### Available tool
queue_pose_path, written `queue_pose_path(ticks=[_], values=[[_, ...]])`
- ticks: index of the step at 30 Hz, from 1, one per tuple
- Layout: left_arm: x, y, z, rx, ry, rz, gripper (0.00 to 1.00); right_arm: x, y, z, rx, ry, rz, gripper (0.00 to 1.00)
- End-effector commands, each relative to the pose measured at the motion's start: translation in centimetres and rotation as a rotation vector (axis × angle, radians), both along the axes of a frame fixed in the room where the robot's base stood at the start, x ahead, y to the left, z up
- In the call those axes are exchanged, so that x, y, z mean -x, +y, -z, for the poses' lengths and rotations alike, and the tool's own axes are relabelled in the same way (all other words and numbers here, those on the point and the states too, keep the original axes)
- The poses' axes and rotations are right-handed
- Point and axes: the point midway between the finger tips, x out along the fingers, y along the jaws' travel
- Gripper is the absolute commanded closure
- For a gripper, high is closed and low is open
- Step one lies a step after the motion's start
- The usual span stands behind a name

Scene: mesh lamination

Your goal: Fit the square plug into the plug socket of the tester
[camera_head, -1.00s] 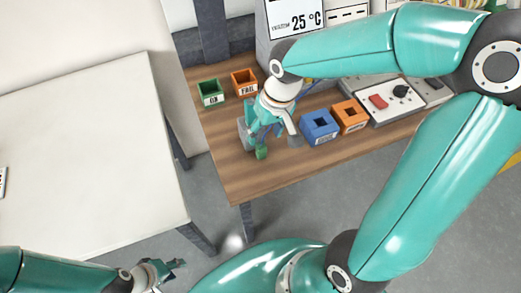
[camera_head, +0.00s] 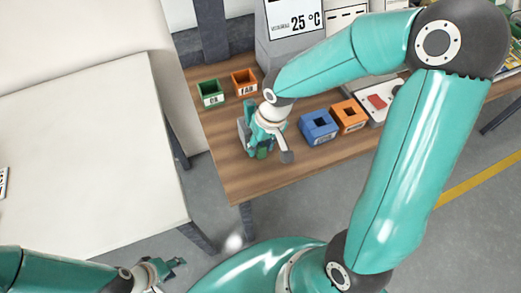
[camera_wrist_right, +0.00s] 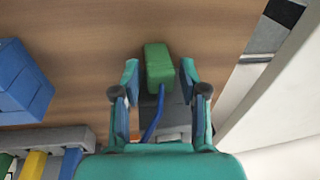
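A green block (camera_wrist_right: 159,66), which looks like the square plug, is over the brown table in the right wrist view. A blue cable (camera_wrist_right: 157,110) runs back from it. My right gripper (camera_wrist_right: 159,72) is open, with one finger on each side of the block and a gap showing at both sides. In the head view my right gripper (camera_head: 259,152) points down near the table's front left part and largely hides the block. My left gripper (camera_head: 177,263) is at the bottom, away from the table; its fingers are too small to read. I cannot make out the plug socket.
A blue box (camera_head: 319,127) and an orange box (camera_head: 350,115), each with a square hole, stand right of my right gripper. Green OK (camera_head: 210,93) and orange FAIL (camera_head: 245,83) bins stand behind. A grey unit showing 25 °C (camera_head: 293,47) is at the back. A pale table (camera_head: 90,150) is left.

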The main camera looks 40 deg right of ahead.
Motion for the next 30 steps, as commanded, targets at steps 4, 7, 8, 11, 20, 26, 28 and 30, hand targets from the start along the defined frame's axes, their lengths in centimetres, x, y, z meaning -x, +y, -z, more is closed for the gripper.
queue_pose_path(ticks=[4, 7, 8, 11, 20, 26, 28, 30], values=[[0.0, 0.0, 0.0, 0.0, 0.0, 0.0, 0.6, 0.0, 0.0, 0.0, 0.0, 0.0, 0.0, 0.87], [0.0, 0.0, 0.0, 0.0, 0.0, 0.0, 0.6, 0.0, 0.0, 0.0, 0.0, 0.0, 0.0, 1.0], [0.0, 0.0, 0.0, 0.0, 0.0, 0.0, 0.6, 0.0, 0.0, 0.0, 0.0, 0.0, 0.0, 1.0], [0.0, 0.0, 0.0, 0.0, 0.0, 0.0, 0.6, 0.0, 0.0, 0.0, 0.0, 0.0, 0.0, 1.0], [0.0, 0.0, 0.0, 0.0, 0.0, 0.0, 0.6, 0.0, -0.1, -0.5, 0.001, -0.001, 0.0, 1.0], [0.0, 0.0, -0.1, 0.0, 0.0, 0.0, 0.6, -0.1, -0.1, -2.3, 0.002, -0.005, 0.002, 1.0], [0.0, 0.0, -0.1, 0.0, 0.0, 0.0, 0.6, -0.1, -0.1, -3.4, 0.0, -0.007, 0.002, 1.0], [0.0, 0.0, -0.1, 0.0, 0.0, 0.0, 0.6, -0.1, -0.1, -4.6, 0.002, -0.007, 0.001, 1.0]])
